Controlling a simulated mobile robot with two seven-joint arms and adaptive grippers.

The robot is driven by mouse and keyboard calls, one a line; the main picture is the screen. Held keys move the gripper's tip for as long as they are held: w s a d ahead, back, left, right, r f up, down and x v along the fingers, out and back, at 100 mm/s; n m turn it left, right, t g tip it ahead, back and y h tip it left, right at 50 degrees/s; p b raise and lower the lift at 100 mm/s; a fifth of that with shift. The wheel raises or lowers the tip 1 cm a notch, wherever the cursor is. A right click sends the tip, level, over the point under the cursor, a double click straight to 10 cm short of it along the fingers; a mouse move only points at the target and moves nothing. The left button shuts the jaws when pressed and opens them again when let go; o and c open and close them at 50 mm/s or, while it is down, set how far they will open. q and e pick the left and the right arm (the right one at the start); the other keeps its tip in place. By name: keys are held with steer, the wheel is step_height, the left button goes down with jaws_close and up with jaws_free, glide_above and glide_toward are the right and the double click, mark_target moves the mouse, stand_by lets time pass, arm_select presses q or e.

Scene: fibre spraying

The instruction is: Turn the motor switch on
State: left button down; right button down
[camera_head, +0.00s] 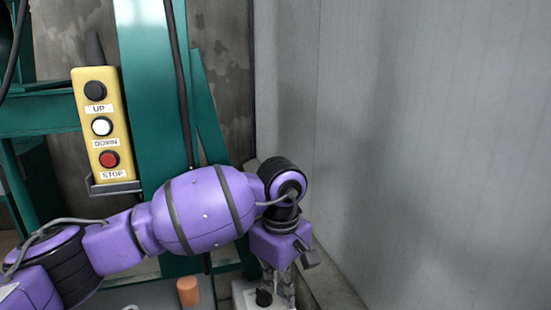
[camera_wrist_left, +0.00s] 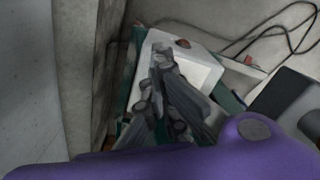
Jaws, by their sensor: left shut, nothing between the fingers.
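A white box with a black knob (camera_head: 263,298), likely the motor switch, is at the bottom of the head view, partly hidden by my left gripper (camera_head: 284,292). In the left wrist view a white box (camera_wrist_left: 204,68) with a small dark red part (camera_wrist_left: 183,43) on it lies just beyond my gripper. My left gripper (camera_wrist_left: 161,52) is shut and empty, its fingers pointing at the box. I cannot tell whether the fingertips touch it. The setting of the knob is too small to read. My right gripper is not in view.
A yellow control box (camera_head: 90,128) with UP, DOWN and STOP buttons hangs on the green frame (camera_head: 149,90). A grey wall (camera_head: 430,140) stands close on the right. An orange-brown cylinder (camera_head: 188,291) is left of the gripper. Dark cables (camera_wrist_left: 262,38) lie on the floor.

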arm_select(q)
steer(key=shift+s+a+f, duration=0.1)
steer(key=shift+a+f, duration=0.05)
steer(key=shift+f, duration=0.05)
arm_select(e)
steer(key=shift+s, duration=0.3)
arm_select(q)
steer(key=shift+w+a+r, duration=0.1)
steer(key=shift+w+a, duration=0.15)
steer(key=shift+a, duration=0.25)
stand_by(0.7)
